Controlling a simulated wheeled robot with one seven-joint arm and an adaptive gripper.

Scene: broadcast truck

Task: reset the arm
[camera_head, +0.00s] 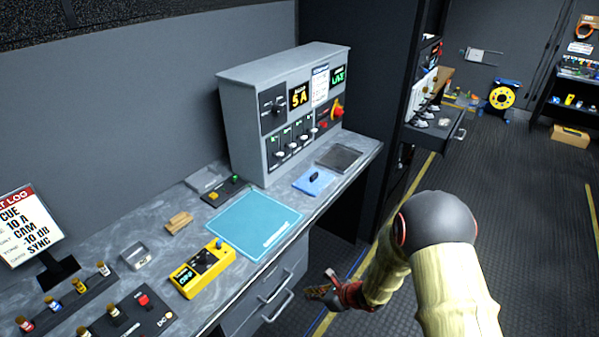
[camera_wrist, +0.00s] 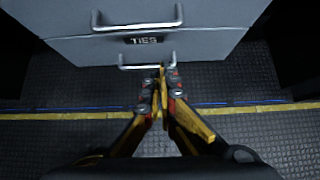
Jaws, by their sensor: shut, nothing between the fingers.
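My gripper (camera_head: 322,291) hangs low in the aisle beside the desk's drawers in the head view. In the wrist view my gripper (camera_wrist: 161,76) is shut, its fingertips together with nothing between them. It points at the drawer front, with a metal handle (camera_wrist: 148,62) close beyond the tips. Whether the tips touch that handle cannot be told. My arm is bent, with its dark rounded joint and pale links at the lower right of the head view.
The desk (camera_head: 215,236) holds a grey console (camera_head: 290,110), a teal mat (camera_head: 254,222), a yellow device (camera_head: 203,268) and a cue sign (camera_head: 27,228). Drawers (camera_head: 270,290) with handles sit below, one labelled TIES (camera_wrist: 145,40). An open drawer (camera_head: 437,122) juts out further back. The aisle floor (camera_head: 525,200) is clear.

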